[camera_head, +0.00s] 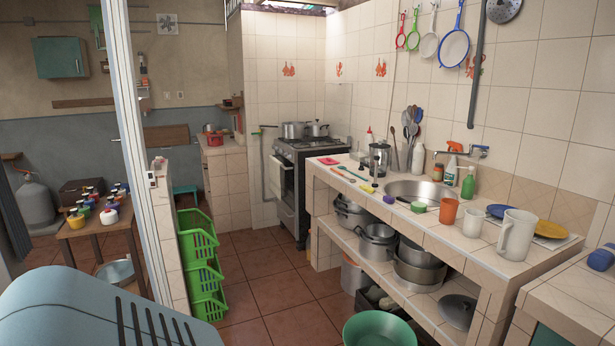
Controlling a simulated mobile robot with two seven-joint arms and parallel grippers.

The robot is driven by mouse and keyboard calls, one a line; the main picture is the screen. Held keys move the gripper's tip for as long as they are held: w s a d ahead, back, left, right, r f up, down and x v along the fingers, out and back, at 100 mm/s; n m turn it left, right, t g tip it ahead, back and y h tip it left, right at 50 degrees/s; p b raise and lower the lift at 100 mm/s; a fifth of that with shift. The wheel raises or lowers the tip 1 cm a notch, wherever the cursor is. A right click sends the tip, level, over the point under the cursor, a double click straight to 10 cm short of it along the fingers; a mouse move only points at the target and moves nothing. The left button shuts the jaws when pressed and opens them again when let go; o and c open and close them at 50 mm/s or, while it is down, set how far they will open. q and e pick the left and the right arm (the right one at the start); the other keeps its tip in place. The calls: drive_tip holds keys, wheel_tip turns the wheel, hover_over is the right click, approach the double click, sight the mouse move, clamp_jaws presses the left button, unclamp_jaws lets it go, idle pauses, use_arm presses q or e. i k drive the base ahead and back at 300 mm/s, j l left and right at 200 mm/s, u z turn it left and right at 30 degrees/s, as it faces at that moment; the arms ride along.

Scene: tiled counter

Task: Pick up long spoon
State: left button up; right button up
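Several thin, long-handled utensils lie on the tiled counter near its far end. One is blue (352,173), and a red-orange one (343,176) lies beside it. They are too small to tell which, if any, is the long spoon. Several more long-handled utensils (409,122) stand upright in a holder by the wall, and their lower parts are partly hidden. Neither of my grippers is in view.
A sink (420,190) sits mid-counter. An orange cup (448,211), white cup (473,222), white pitcher (516,235) and plates (550,229) crowd the near end. Pots (378,244) fill the shelf below. Green crates (198,240) and a green basin (380,331) stand on the floor.

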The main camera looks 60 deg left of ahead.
sight(342, 175)
drive_tip(key=u, duration=1.6)
